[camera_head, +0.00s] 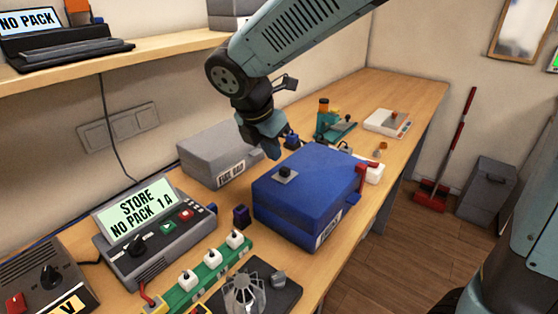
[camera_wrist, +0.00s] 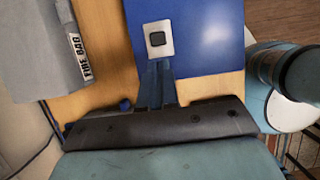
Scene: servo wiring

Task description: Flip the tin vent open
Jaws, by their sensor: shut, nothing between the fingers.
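The blue tin (camera_head: 300,200) sits on the workbench with its lid down. On its top is a small light-grey plate with a dark square piece (camera_head: 286,174), which looks like the vent. The plate also shows in the wrist view (camera_wrist: 158,40), lying flat on the blue top. My gripper (camera_head: 272,152) is shut and empty, pointing down near the tin's back edge. In the wrist view its fingers (camera_wrist: 158,67) are together, with their tips just short of the plate. I cannot tell the gap in height between tips and plate.
A grey fire bag box (camera_head: 212,150) stands left of the tin. A red latch (camera_head: 366,172) sits at the tin's right end. A store console (camera_head: 150,225) and a green strip with white knobs (camera_head: 205,270) lie in front. A shelf (camera_head: 100,70) runs above left.

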